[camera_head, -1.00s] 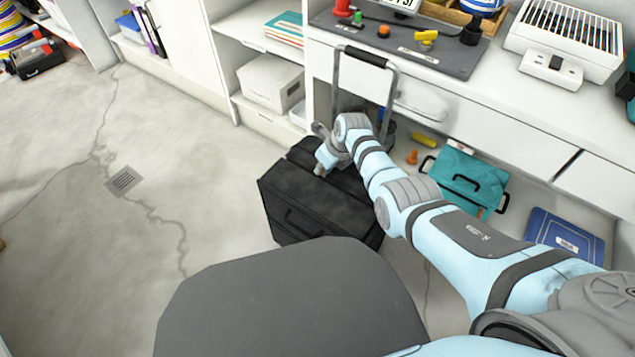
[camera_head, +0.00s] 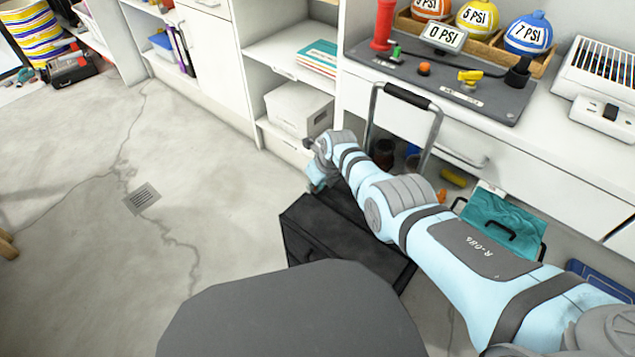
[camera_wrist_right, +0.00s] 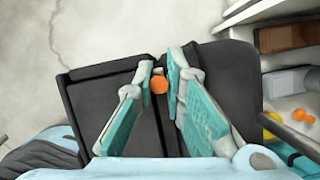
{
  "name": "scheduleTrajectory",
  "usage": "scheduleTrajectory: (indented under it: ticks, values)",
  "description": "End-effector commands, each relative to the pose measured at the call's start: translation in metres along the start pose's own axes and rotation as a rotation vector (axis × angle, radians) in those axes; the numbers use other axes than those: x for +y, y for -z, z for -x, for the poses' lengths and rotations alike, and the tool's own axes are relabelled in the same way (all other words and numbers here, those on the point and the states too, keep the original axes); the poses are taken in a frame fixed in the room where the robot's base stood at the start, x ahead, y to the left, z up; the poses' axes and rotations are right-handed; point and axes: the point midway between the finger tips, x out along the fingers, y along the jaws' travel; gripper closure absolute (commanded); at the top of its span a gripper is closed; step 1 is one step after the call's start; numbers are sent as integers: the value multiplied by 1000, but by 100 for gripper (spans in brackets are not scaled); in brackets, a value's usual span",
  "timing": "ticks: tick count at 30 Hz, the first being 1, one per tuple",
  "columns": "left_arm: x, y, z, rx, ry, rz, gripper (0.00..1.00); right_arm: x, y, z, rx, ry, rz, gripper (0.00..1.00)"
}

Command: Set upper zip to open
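A black case (camera_head: 325,250) stands on the floor below the bench, its tall handle (camera_head: 408,96) raised. In the right wrist view its dark top (camera_wrist_right: 100,105) shows two panels with a seam between them. A round orange zip pull (camera_wrist_right: 159,85) sits at that seam, close to one edge of the top. My right gripper (camera_wrist_right: 160,66) has its teal pads close on both sides of the pull and looks shut on it. In the head view my right gripper (camera_head: 317,172) is at the upper left edge of the case, partly hidden by its wrist. My left gripper is out of view.
White cabinets and a bench with a grey board (camera_head: 450,88) stand behind the case. Open concrete floor with a drain (camera_head: 142,198) lies to the left.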

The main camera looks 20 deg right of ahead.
Motion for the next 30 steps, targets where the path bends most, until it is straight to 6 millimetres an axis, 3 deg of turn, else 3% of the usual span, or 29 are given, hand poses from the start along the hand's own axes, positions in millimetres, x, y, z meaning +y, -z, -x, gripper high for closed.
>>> scheduleTrajectory:
  ticks: [1, 4, 19, 23, 30]
  values:
    - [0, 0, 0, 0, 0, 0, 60, 4, -3, 0, -8, -5, 0, 84]
    - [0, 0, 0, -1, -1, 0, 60, 3, -3, 0, -8, -4, -1, 70]
    - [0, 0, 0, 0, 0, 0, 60, -2, -2, 12, -11, 0, -6, 70]
    - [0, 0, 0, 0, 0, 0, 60, -1, 0, 30, -10, 1, -5, 70]
    - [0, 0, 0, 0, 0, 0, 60, -1, 0, 94, -10, 0, -5, 70]
